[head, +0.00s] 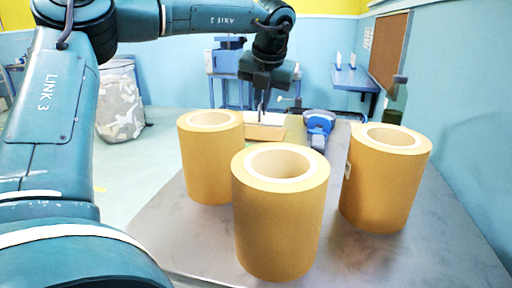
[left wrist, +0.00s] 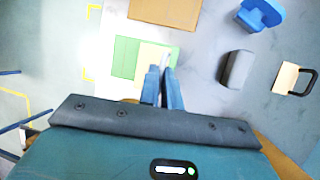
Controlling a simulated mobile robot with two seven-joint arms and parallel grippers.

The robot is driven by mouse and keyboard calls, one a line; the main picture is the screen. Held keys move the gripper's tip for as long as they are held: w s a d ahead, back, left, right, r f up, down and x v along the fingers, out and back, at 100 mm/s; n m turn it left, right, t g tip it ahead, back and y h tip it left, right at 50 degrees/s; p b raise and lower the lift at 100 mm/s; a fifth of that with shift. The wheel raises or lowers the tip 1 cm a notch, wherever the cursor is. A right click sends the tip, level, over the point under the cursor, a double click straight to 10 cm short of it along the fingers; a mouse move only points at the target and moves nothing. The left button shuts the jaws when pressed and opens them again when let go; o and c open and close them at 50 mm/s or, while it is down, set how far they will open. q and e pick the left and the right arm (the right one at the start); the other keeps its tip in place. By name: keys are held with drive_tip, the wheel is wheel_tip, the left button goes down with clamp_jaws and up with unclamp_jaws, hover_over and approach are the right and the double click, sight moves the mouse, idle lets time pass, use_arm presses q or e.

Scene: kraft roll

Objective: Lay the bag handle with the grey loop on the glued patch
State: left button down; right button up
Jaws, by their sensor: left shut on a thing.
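My left gripper (head: 263,112) points down at the far side of the table. In the left wrist view its fingers (left wrist: 165,78) are closed on a pale grey piece, apparently the loop of the bag handle (left wrist: 147,58). The handle's tan paper lies over a green rectangle (left wrist: 124,57), seemingly the glued patch. I cannot tell whether they touch, and the fingers hide part of the loop. Another handle, tan with a black loop (left wrist: 287,77), lies to the right in the left wrist view. My right gripper is not in view.
Three upright kraft rolls stand on the table (head: 185,238): left (head: 210,165), front (head: 278,225) and right (head: 383,185). A blue device (head: 319,123) stands right of the gripper. The wrist view shows a brown block (left wrist: 165,10) above the patch and a dark grey block (left wrist: 236,69) to its right.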

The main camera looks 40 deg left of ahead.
sight(261, 119)
use_arm(q)
wheel_tip(261, 119, down, 5)
drive_tip(key=shift+s+a+r, duration=0.1)
drive_tip(key=shift+f, duration=2.15)
drive_tip(key=c, duration=2)
unclamp_jaws()
drive_tip(key=shift+c, duration=0.2)
drive_tip(key=o, duration=0.4)
drive_tip(key=shift+o, duration=0.2)
